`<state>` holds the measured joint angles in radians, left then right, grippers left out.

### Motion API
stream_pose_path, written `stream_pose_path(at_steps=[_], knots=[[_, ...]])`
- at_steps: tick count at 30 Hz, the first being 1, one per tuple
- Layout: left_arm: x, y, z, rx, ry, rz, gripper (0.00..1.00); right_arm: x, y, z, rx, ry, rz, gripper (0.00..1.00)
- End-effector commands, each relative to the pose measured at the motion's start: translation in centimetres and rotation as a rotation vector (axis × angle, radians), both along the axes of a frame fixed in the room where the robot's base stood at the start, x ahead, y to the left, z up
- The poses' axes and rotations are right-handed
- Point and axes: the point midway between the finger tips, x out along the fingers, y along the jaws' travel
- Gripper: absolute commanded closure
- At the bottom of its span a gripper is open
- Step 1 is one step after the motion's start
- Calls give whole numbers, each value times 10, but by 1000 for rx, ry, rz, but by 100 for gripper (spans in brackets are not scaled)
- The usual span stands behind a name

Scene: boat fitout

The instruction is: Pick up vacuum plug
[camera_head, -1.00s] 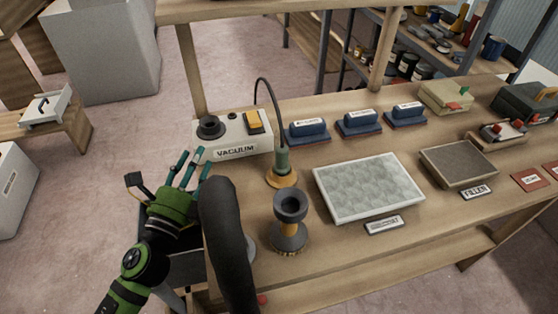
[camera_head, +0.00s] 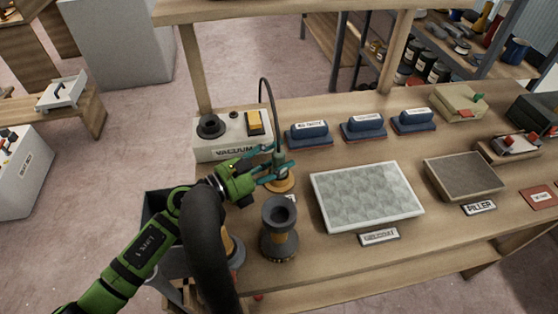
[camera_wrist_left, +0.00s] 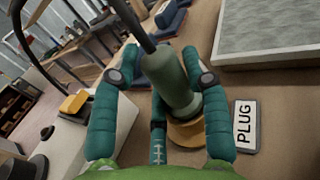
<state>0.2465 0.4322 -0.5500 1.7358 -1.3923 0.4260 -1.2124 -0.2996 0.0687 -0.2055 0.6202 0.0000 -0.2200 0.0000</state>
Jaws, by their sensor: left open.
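The vacuum plug (camera_wrist_left: 168,78) is a grey-green cylinder with a black cable out of its top. It stands upright on a round orange-brown base (camera_wrist_left: 188,135) on the bench; the base also shows in the head view (camera_head: 281,186). My left gripper (camera_head: 279,165) is open at the plug. In the left wrist view its teal fingers (camera_wrist_left: 164,73) lie on both sides of the plug, with a third finger in front; I cannot tell whether they touch it. The fingers partly hide the plug in the head view. My right gripper is not in view.
The white vacuum box (camera_head: 205,149) stands behind my left gripper. A dark cup-topped holder (camera_head: 279,230) stands just in front of the plug. A PLUG label (camera_wrist_left: 246,126) lies beside the base. A framed grey panel (camera_head: 366,193) lies to the right.

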Motion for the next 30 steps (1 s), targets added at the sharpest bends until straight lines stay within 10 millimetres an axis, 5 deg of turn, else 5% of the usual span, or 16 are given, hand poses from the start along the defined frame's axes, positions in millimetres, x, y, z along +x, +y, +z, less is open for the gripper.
stream_pose_path(at_steps=[9,13,23,30], knots=[[4,-6,-1,1,1,0,54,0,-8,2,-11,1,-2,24],[4,-6,-1,0,0,0,100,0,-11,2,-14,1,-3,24],[4,-6,3,0,-1,0,100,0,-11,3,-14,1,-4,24],[4,-5,45,3,-8,0,100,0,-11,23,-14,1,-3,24]])
